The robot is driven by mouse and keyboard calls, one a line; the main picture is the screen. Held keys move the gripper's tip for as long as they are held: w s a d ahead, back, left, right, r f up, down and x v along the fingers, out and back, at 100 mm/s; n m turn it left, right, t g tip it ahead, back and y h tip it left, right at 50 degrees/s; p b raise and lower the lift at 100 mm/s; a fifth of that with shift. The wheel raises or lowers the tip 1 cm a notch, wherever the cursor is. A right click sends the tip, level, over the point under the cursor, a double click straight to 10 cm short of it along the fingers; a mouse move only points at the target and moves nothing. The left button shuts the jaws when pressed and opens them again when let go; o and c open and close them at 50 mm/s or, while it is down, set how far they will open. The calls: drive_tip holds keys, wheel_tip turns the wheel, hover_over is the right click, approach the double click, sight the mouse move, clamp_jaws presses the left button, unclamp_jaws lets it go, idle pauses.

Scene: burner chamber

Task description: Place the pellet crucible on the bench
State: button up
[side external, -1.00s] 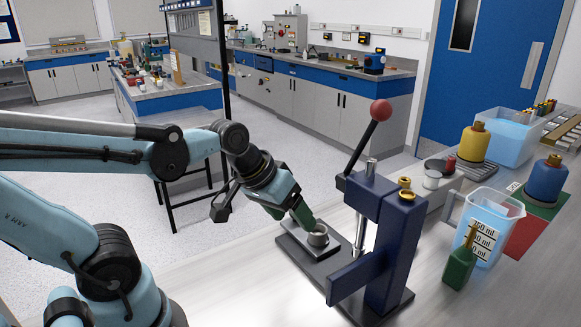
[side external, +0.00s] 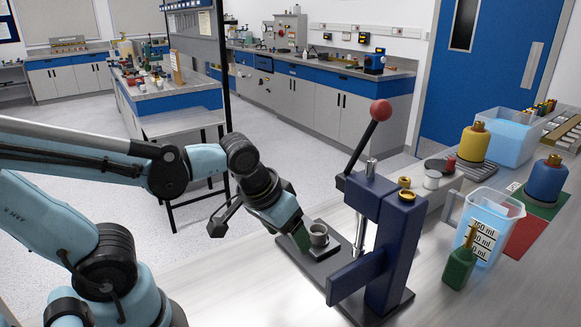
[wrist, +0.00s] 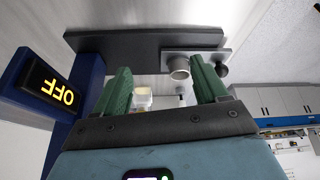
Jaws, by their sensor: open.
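The pellet crucible (side external: 318,238) is a small grey cup. It stands upright on the small plate at the foot of the blue press (side external: 375,250). It also shows in the wrist view (wrist: 179,68), nearer the right finger than the left. My gripper (side external: 301,240) has green fingers and is just left of the crucible in the side view, low over the plate. In the wrist view the fingers (wrist: 159,66) are apart with nothing gripped. I cannot tell whether a finger touches the crucible.
The press has a red-knobbed lever (side external: 381,110) standing up. A measuring jug (side external: 487,230), a green bottle (side external: 458,268) and yellow (side external: 474,142) and blue (side external: 546,181) containers stand to the right. The bench (side external: 240,285) left of the press is clear.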

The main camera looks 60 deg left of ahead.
wheel_tip(320, 180, down, 2)
drive_tip(key=s+n+g, duration=0.1)
drive_tip(key=n+g, duration=0.1)
hover_over(318, 226)
drive_tip(key=s+d, duration=0.2)
drive_tip(key=s, duration=0.1)
drive_tip(key=shift+f+y, duration=0.1)
drive_tip(key=shift+y, duration=0.3)
drive_tip(key=shift+w+f, duration=0.25)
drive_tip(key=shift+w, duration=0.05)
drive_tip(key=shift+x, duration=2.2)
drive_tip(key=c, duration=1.2)
